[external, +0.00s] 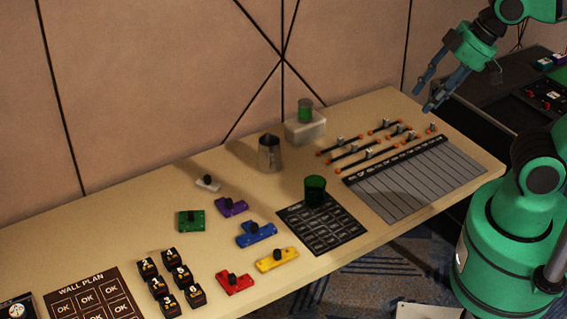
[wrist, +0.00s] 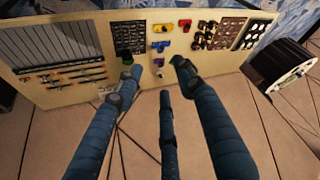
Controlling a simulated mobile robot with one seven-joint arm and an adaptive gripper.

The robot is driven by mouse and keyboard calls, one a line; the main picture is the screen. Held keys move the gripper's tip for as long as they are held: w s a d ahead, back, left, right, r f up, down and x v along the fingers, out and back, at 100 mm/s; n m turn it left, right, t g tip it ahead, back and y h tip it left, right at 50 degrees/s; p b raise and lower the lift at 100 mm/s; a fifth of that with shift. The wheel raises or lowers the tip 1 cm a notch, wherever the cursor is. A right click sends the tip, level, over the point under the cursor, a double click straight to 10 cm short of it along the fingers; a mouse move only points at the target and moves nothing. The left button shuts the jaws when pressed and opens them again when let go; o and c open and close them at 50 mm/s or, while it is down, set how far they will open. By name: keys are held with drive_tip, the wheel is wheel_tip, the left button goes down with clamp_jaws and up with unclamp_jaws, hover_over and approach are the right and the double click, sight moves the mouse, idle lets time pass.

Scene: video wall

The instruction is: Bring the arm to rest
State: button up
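My gripper (external: 424,97) hangs at the upper right in the external view, its blue-grey fingers pointing down and left. It is above the right end of the table (external: 130,197), apart from everything on it. In the wrist view my gripper (wrist: 158,76) has its three fingers spread, with nothing held between them. The arm reaches in from the top right corner, and much of it is cut off by the frame.
A green cup (external: 315,190) stands on a dark grid card. A metal pitcher (external: 269,154) and a white block (external: 305,128) bearing a green-filled glass (external: 305,110) stand behind. Slider rails (external: 371,142), coloured knobbed plates (external: 256,234) and black numbered cubes (external: 168,285) cover other parts.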

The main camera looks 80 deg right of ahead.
wheel_tip(320, 180, down, 5)
drive_tip(key=b, duration=0.5)
drive_tip(key=shift+r, duration=0.1)
idle(1.2)
